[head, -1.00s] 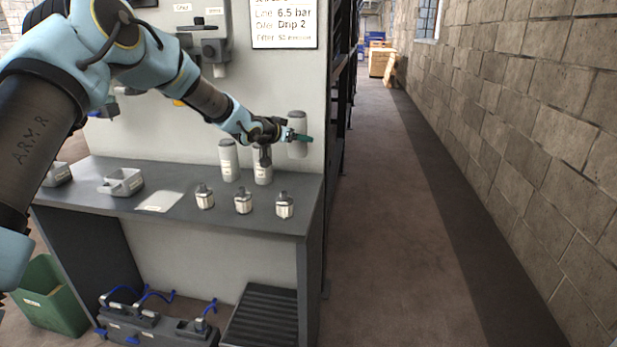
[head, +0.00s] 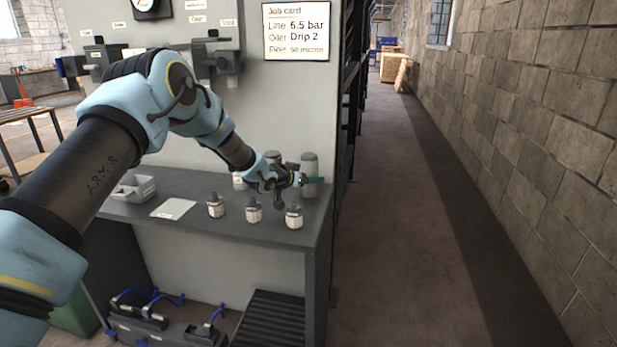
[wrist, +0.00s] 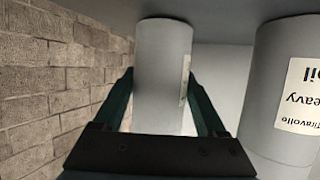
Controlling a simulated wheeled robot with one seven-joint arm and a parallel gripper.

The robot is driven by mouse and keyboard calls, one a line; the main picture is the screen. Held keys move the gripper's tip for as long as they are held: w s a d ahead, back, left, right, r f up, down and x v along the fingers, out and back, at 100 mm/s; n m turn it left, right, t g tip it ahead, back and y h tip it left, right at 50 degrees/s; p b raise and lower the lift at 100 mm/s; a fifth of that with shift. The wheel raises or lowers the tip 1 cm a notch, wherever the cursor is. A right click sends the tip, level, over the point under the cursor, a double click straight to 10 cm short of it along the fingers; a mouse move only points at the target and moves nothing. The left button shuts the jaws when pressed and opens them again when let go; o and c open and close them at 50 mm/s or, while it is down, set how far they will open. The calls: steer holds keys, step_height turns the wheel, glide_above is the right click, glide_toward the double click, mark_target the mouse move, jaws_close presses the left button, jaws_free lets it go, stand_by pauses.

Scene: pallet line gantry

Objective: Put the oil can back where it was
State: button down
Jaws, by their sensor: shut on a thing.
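My gripper (head: 306,181) is shut on a grey cylindrical oil can (head: 310,164) at the back right end of the bench. In the wrist view the can (wrist: 163,65) stands between the two green fingers, its label turned to the side and unreadable. It looks upright, with its base at or very near the bench top; I cannot tell if it touches. A second grey can (wrist: 268,95), labelled heavy oil, stands beside it with a gap; in the head view my gripper mostly hides it. Another can (head: 239,183) is partly hidden behind my arm.
Several small fittings with clear bowls, such as one at the right (head: 294,216), stand along the front of the bench (head: 270,233). A grey tray (head: 133,188) and a paper sheet (head: 173,209) lie left. The job card (head: 296,33) hangs on the panel. The aisle at right is clear.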

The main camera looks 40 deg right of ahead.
steer(key=shift+f, duration=0.1)
jaws_free()
steer(key=shift+a, duration=0.2)
steer(key=b+v, duration=0.2)
steer(key=v, duration=0.9)
steer(key=shift+a+r+b, duration=0.25)
steer(key=shift+r+b, duration=0.1)
steer(key=shift+b, duration=0.05)
